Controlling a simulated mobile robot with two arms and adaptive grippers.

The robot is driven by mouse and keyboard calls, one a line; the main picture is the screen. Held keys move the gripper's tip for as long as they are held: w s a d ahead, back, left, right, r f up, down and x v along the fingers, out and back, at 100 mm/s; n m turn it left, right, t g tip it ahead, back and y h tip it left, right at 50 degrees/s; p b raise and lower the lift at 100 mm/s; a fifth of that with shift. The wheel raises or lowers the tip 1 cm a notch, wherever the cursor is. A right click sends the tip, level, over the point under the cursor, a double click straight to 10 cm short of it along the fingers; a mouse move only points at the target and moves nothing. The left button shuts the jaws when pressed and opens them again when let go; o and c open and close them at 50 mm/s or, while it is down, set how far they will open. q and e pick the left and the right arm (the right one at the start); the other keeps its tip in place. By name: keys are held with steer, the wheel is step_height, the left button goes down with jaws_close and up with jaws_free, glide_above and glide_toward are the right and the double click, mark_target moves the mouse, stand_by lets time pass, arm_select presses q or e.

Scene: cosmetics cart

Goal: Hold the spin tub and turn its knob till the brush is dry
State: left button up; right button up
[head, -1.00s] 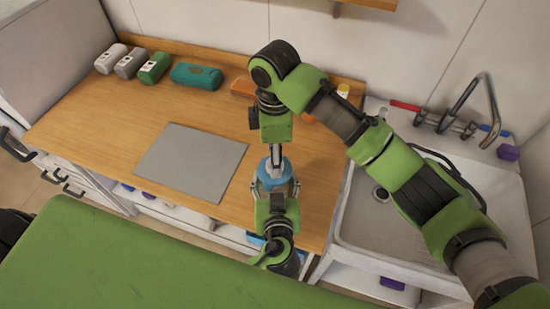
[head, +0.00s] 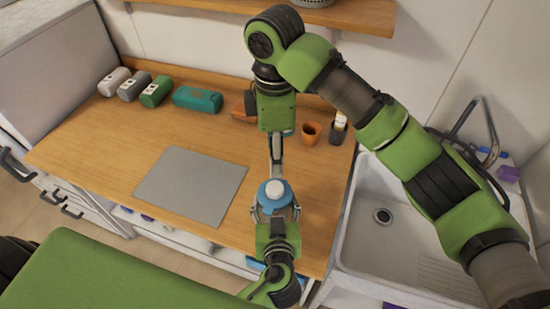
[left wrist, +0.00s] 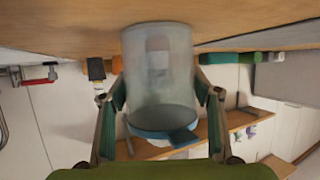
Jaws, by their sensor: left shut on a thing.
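The spin tub is a clear cylinder with a blue lid (head: 271,204) and a white knob (head: 275,188) on top. It stands near the counter's front edge in the head view. My left gripper (head: 275,214) is shut around the tub's sides. In the left wrist view the clear tub (left wrist: 160,85) shows upside down between the two fingers. A faint pinkish shape inside may be the brush, but it is blurred. My right gripper (head: 276,160) points down just above and behind the knob, apparently apart from it. Its fingers show edge-on, so their opening is unclear.
A grey mat (head: 191,187) lies left of the tub. An orange cup (head: 310,132), a small bottle (head: 338,128) and a teal case (head: 197,99) stand along the back. A sink (head: 395,240) is at the right, under my right arm. The counter's left part has free room.

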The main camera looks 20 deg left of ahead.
mark_target(275, 187)
step_height(275, 187, down, 12)
steer(key=n, duration=1.3)
steer(key=shift+f, duration=0.15)
steer(key=c, duration=1.1)
